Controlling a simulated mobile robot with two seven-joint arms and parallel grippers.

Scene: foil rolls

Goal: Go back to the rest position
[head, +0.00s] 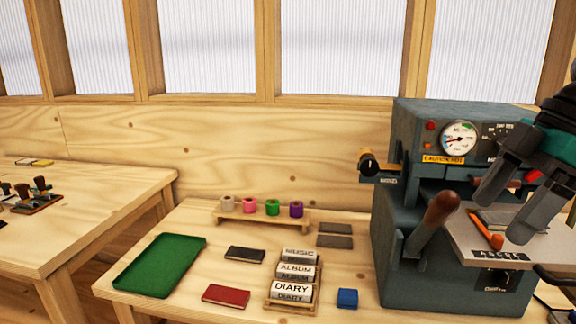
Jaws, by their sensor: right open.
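My right gripper (499,216) comes in from the right edge, in front of the grey-green press machine (400,240). Its two dark fingers are apart, over the machine's plate (470,236). A dark flat piece (497,219) and an orange bar (486,232) show near the fingers; I cannot tell whether the fingers touch them. My left gripper is out of view. Foil rolls stand in a row on a wooden rack (262,222): a tan one (227,204), a pink one (249,205), a green one (272,207) and a purple one (296,209).
On the bench lie a green tray (160,264), a red booklet (226,295), a black booklet (245,254), dark pads (335,234), a blue block (347,298) and a rack of title blocks (292,291). The machine's brown-handled lever (440,210) sticks out left of my gripper. A second table (80,215) stands left.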

